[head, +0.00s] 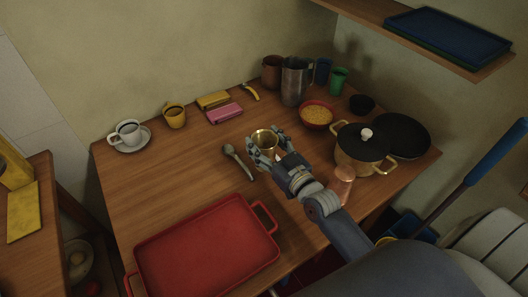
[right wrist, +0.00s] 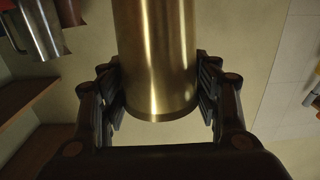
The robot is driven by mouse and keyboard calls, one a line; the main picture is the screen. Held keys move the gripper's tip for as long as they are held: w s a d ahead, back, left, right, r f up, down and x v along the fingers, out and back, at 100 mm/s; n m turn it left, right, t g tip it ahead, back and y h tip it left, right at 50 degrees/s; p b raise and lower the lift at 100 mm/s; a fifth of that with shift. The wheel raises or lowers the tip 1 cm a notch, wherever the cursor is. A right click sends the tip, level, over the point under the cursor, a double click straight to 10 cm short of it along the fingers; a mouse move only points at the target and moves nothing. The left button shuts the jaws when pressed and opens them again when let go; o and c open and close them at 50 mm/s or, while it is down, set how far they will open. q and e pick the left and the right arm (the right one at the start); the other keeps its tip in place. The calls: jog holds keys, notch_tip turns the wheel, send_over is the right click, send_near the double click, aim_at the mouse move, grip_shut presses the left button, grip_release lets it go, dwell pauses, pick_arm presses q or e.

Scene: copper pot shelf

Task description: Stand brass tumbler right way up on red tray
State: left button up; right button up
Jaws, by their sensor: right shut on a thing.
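The brass tumbler (head: 264,137) is between the fingers of my right gripper (head: 268,150), which is shut on it. In the head view its upper end looks like an open mouth facing up, with a slight tilt. In the right wrist view the tumbler (right wrist: 156,60) fills the space between the two finger pads (right wrist: 160,95). Its height over the table is hard to judge. The red tray (head: 205,250) lies flat and empty at the table's front left, to the left of and nearer than the gripper. My left gripper is not in view.
A spoon (head: 238,160) lies left of the gripper. A lidded pot (head: 362,148), a copper-coloured cup (head: 343,183) and a red bowl (head: 317,115) stand to the right. A steel jug (head: 295,82) stands behind. The table's left middle is clear.

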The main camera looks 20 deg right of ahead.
aim_at(258, 145)
notch_tip(258, 145, down, 3)
jog(key=shift+a+f, duration=0.1)
jog(key=shift+f, duration=0.4)
pick_arm(q)
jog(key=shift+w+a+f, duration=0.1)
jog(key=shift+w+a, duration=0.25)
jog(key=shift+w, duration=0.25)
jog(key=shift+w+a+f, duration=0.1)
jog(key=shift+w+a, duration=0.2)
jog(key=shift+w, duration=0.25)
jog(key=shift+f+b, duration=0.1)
jog(key=shift+b, duration=0.2)
pick_arm(e)
jog(key=shift+f, duration=0.1)
jog(key=o, duration=1.2)
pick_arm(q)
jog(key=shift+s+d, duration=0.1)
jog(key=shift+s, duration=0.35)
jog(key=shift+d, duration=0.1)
